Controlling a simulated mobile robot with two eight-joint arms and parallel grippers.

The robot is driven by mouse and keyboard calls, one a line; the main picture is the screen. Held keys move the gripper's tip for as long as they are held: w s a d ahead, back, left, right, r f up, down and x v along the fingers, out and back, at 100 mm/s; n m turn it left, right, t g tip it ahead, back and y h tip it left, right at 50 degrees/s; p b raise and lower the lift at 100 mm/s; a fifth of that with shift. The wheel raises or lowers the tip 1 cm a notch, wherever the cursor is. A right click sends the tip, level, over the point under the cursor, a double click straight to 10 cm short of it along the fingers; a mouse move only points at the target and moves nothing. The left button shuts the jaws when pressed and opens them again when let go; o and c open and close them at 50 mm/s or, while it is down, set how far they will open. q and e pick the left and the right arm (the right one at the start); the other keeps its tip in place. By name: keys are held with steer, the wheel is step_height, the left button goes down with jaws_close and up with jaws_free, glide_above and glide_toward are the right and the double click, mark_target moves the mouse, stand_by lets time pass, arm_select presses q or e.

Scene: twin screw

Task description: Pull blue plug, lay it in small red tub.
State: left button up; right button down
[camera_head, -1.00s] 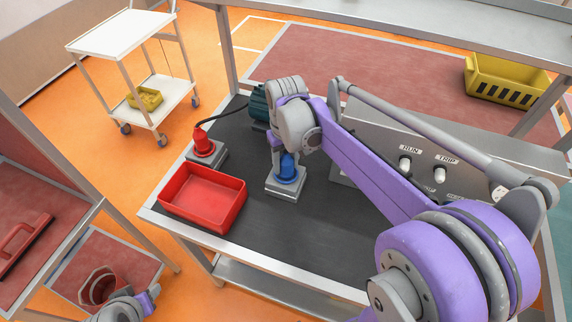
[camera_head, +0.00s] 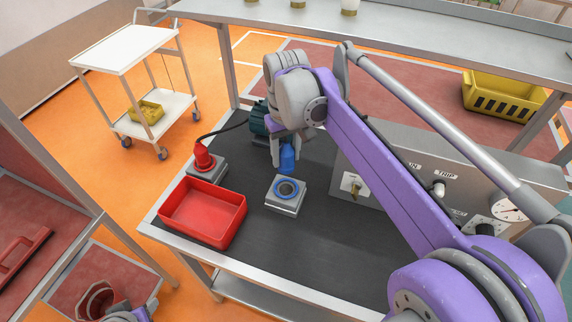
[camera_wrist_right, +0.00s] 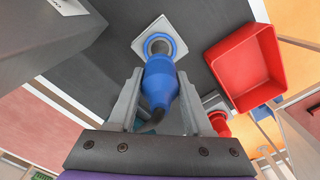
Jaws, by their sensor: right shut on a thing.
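The blue plug (camera_head: 288,158) is held upright in my right gripper (camera_head: 281,156), clear of its grey socket block (camera_head: 285,207). The socket shows an open blue ring on top. In the right wrist view the plug (camera_wrist_right: 160,82) sits between the two fingers of my right gripper (camera_wrist_right: 157,92), with the socket (camera_wrist_right: 172,47) beyond it. The small red tub (camera_head: 222,234) stands left of the socket near the table's front left corner; it is empty. It also shows at the right of the right wrist view (camera_wrist_right: 247,68).
A red plug (camera_head: 203,156) with a dark cable stands in another socket behind the tub. A grey panel (camera_head: 400,165) with switches and a dial is on the right. A dark green motor-like thing (camera_head: 258,118) is behind the gripper. Dark tabletop (camera_head: 260,225) is free between tub and socket.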

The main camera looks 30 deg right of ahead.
mark_target(286, 142)
steer(key=shift+r, duration=0.6)
arm_select(q)
steer(key=shift+t, duration=0.3)
steer(key=shift+w+r+p, duration=0.4)
steer(key=shift+r+p, duration=0.05)
steer(key=shift+r, duration=0.2)
steer(key=shift+w+r+p, duration=0.35)
steer(key=shift+r+p, duration=0.05)
steer(key=shift+r, duration=0.3)
steer(key=shift+w+r+p, duration=0.4)
steer(key=shift+r+p, duration=0.05)
steer(key=shift+r, duration=0.2)
arm_select(e)
steer(key=shift+r, duration=2.6)
arm_select(q)
steer(key=shift+r, duration=0.1)
arm_select(e)
steer(key=shift+r, duration=0.2)
steer(key=shift+f, duration=0.2)
